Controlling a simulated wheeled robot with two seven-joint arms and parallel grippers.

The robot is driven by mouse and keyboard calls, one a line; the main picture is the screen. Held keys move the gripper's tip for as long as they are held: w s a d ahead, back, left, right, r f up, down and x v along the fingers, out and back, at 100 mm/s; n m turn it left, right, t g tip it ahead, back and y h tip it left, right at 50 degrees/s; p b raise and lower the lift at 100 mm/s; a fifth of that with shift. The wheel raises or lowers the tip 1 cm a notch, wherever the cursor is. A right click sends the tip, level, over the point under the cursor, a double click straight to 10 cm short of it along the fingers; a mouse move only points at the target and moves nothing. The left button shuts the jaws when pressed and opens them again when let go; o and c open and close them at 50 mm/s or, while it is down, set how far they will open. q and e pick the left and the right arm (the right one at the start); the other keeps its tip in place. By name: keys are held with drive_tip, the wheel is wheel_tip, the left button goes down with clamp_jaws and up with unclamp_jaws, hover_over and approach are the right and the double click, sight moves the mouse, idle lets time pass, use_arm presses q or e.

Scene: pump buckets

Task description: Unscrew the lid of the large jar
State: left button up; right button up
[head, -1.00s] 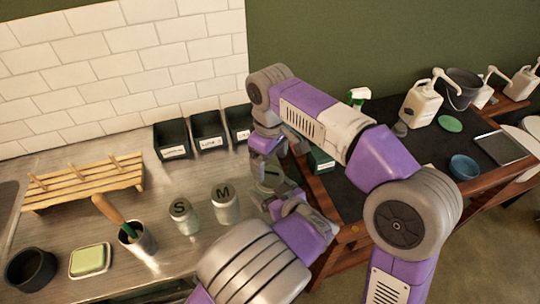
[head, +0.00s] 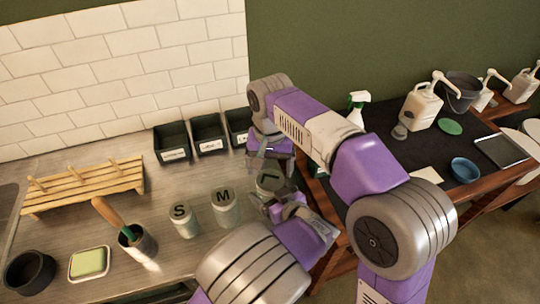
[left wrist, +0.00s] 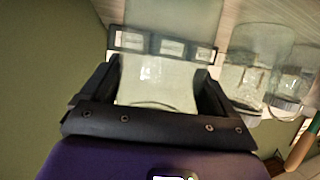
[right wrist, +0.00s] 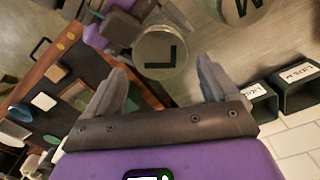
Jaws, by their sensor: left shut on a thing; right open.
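The large jar has a grey lid marked L (head: 269,182), which also shows in the right wrist view (right wrist: 160,52). Its pale glass body (left wrist: 155,85) fills the space between the fingers of my left gripper (left wrist: 158,92) in the left wrist view. My left gripper is shut on that body, below the lid. My right gripper (right wrist: 162,88) is open and empty, with its fingers pointing toward the lid and apart from it. In the head view my right gripper (head: 268,160) is above and just behind the lid. The lid sits on the jar.
Jars marked M (head: 225,207) and S (head: 184,220) stand to the left. Black bins (head: 208,135) line the wall. A wooden rack (head: 85,187), a cup with a wooden-handled tool (head: 138,246) and a sponge dish (head: 90,262) are further left. A dark table (head: 400,160) with pump bottles is at right.

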sight(270, 179)
drive_tip(key=shift+f, duration=1.95)
drive_tip(key=c, duration=0.9)
drive_tip(key=n, duration=0.6)
drive_tip(key=shift+r, duration=0.15)
drive_tip(key=shift+r, duration=1)
